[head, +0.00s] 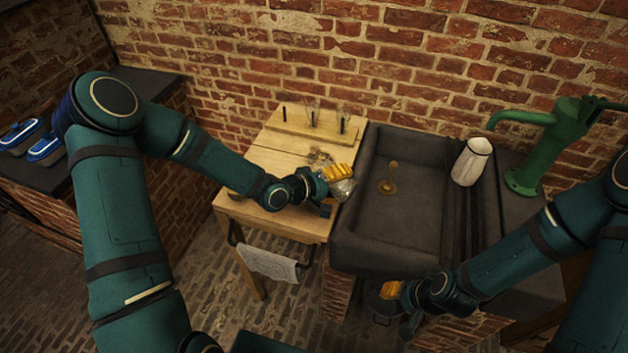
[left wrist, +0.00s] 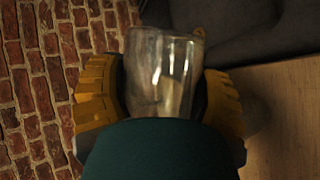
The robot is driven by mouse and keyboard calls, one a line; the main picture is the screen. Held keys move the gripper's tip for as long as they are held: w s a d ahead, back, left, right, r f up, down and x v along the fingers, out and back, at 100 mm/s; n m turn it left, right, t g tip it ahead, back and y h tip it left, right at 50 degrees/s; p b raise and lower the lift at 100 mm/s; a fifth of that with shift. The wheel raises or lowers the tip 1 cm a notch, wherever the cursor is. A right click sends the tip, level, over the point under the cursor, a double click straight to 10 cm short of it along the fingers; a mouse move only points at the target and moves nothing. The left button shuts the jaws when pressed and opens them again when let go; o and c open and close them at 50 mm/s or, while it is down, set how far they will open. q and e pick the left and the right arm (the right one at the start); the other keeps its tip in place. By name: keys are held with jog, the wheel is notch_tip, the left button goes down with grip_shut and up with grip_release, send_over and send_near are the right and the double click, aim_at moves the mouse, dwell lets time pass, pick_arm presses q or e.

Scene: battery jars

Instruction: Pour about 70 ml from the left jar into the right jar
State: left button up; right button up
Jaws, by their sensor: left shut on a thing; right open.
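My left gripper (head: 338,174) is shut on a clear glass jar (head: 344,190), above the right edge of the wooden table beside the sink. The left wrist view shows the jar (left wrist: 165,70) between the yellow finger pads, its lower part hidden by my wrist. I cannot tell its liquid level. At the back of the table, glass vessels stand at a wooden rack (head: 300,128) with dark upright rods; which is the right jar I cannot tell. My right gripper (head: 390,291) is open and empty, low in front of the sink.
The dark stone sink (head: 400,225) lies right of the wooden table (head: 262,160), with a brass drain fitting (head: 389,180) inside. A white pitcher (head: 471,162) and a green hand pump (head: 545,145) stand on its right. Small items (head: 318,156) lie on the table. A cloth (head: 268,264) hangs in front.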

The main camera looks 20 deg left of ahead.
pick_arm(q)
jog(key=shift+a+r+p, duration=0.15)
jog(key=shift+r+p, duration=0.05)
jog(key=shift+p, duration=0.25)
jog(key=f+b, duration=0.1)
jog(key=b, duration=0.1)
jog(key=d+f+m+y+b, duration=0.1)
jog(key=b, duration=0.2)
jog(key=shift+s+d+f+b, duration=0.15)
jog(key=shift+s+d+b, duration=0.05)
jog(key=shift+b, duration=0.15)
jog(key=shift+a+y, duration=0.15)
jog(key=shift+y, duration=0.25)
jog(key=shift+m, duration=0.3)
notch_tip(320, 180, up, 2)
jog(key=shift+r+m+y+b, duration=0.15)
jog(key=shift+m+y+b, duration=0.35)
jog(key=shift+b, duration=0.1)
jog(key=shift+t+b, duration=0.3)
jog(key=shift+b, duration=0.15)
jog(key=shift+w+a+r+m+y+b, duration=0.1)
jog(key=shift+m+y+b, duration=0.2)
jog(key=shift+m+y, duration=0.1)
